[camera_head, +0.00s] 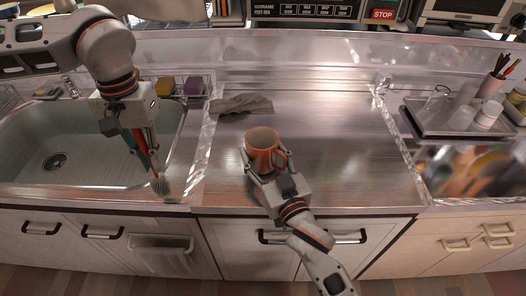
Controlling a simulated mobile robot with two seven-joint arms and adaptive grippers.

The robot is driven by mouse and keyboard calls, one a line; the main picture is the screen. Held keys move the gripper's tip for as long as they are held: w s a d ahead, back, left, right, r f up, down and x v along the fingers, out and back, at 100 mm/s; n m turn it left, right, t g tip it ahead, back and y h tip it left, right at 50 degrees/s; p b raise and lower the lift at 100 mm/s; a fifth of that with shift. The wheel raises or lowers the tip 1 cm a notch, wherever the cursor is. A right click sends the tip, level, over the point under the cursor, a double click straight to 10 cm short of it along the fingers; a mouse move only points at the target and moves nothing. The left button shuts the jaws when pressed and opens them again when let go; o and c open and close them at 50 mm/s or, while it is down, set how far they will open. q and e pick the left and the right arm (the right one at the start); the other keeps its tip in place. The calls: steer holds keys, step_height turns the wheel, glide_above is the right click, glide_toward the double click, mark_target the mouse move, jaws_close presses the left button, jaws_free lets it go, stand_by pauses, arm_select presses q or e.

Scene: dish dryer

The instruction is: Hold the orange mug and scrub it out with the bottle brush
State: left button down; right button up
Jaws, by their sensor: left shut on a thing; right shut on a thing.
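The orange mug (264,153) is upright above the steel counter, its open mouth facing up and its handle on the right. My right gripper (262,172) is shut on the mug from the front. My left gripper (146,160) is at the right end of the sink, pointing down and shut on the bottle brush. The bottle brush (162,187) has a reddish handle part and a pale bristle head hanging low near the sink's front right edge. The brush is apart from the mug, to its left. Part of the brush is hidden by the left gripper's fingers.
The sink (95,172) lies at the left. A grey cloth (241,104) lies on the counter behind the mug. A tray (424,119) with cups stands at the right. A wire rack with sponges (193,86) sits behind the sink. The counter right of the mug is clear.

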steer(key=shift+f, duration=0.35)
stand_by(0.4)
steer(key=o, duration=1.4)
steer(key=c, duration=1.4)
